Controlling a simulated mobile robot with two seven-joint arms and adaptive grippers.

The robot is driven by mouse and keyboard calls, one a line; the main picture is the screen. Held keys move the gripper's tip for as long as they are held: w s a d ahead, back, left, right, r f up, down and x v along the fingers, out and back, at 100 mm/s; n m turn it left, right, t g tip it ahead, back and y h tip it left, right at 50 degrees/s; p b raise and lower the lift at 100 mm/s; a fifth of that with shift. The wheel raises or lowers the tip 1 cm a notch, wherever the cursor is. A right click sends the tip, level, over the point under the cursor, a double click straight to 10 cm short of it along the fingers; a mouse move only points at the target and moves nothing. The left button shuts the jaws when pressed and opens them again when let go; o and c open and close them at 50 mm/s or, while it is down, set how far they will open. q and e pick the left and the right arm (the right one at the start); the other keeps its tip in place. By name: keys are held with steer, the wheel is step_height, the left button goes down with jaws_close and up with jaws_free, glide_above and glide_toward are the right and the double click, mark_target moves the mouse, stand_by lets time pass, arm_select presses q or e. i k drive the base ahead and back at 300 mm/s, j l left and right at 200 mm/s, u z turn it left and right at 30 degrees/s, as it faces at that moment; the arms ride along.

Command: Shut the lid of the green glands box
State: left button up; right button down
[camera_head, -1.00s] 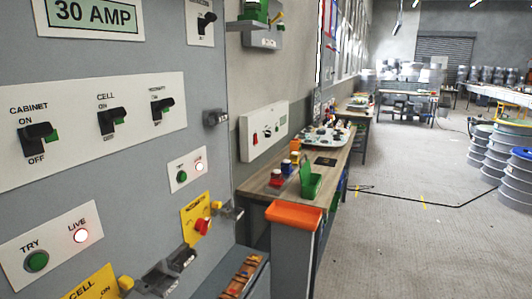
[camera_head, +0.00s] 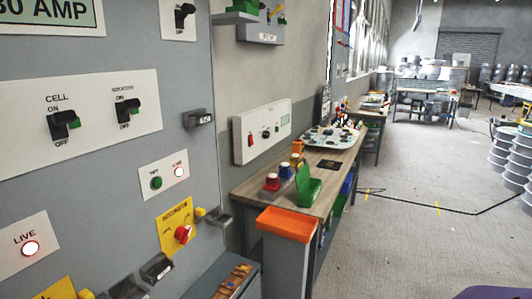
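A small green box (camera_head: 311,193) sits on the wooden workbench (camera_head: 330,175), near its front end, right of the middle of the head view. Its green lid (camera_head: 302,177) stands raised at the left side of the box, so the box is open. I cannot read any label on it or make out its contents. Neither of my grippers shows in the view.
A grey electrical panel (camera_head: 90,170) with switches fills the left side close by. An orange-topped grey stand (camera_head: 287,224) is in front of the bench. Red-topped and blue-topped items stand beside the green box. The floor (camera_head: 400,240) right of the bench is largely clear.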

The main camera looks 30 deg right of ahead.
mark_target(301, 176)
steer(key=l+u, duration=0.25)
steer(key=l, duration=0.25)
steer(key=l+u, duration=0.3)
steer(key=l, duration=0.25)
steer(key=k+l, duration=0.1)
steer(key=l, duration=0.3)
steer(key=l+u, duration=0.1)
steer(key=l, duration=0.35)
steer(key=k+l, duration=0.15)
steer(key=l, duration=0.25)
steer(key=k+l+u, duration=0.15)
steer(key=l, duration=0.7)
